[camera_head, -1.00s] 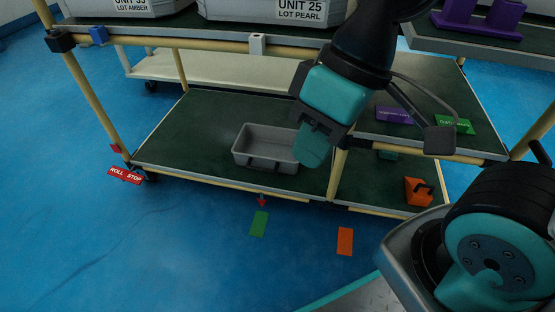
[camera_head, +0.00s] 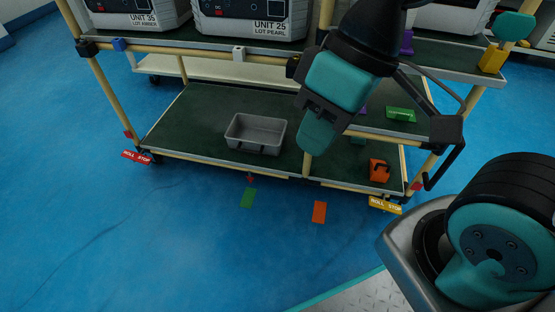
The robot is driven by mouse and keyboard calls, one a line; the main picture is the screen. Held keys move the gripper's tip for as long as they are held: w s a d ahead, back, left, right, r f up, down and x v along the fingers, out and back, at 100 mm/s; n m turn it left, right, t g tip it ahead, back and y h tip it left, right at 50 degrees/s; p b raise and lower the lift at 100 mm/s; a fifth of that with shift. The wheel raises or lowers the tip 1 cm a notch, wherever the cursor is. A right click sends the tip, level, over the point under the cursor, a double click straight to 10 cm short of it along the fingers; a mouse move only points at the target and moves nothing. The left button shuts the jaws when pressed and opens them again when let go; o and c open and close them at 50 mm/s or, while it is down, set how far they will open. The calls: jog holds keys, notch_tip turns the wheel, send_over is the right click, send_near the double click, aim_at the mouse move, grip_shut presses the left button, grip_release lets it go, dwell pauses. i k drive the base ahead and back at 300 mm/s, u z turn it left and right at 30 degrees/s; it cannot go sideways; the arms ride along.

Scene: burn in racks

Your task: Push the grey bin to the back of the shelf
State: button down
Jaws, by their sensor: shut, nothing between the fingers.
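The grey bin (camera_head: 256,133) is an open rectangular tray on the dark green lower shelf (camera_head: 190,121) of the rack. It sits close to the shelf's front edge, with bare shelf behind it and to its left. My gripper (camera_head: 316,137) hangs from the upper right of the picture, to the right of the bin. Its teal fingers are together with nothing in them. In the picture they overlap the shelf right of the bin and a rack post; a gap shows between fingers and bin.
An orange block (camera_head: 379,171) and a green piece (camera_head: 401,115) lie on the right part of the rack. Units stand on the upper shelf, including Unit 25 (camera_head: 255,18). A red roll stop (camera_head: 137,157) and a yellow one (camera_head: 385,205) are at the rack's feet.

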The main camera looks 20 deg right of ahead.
aim_at(257, 134)
jog(key=z, duration=4.15)
jog(key=k, duration=1.85)
jog(key=u, duration=1.4)
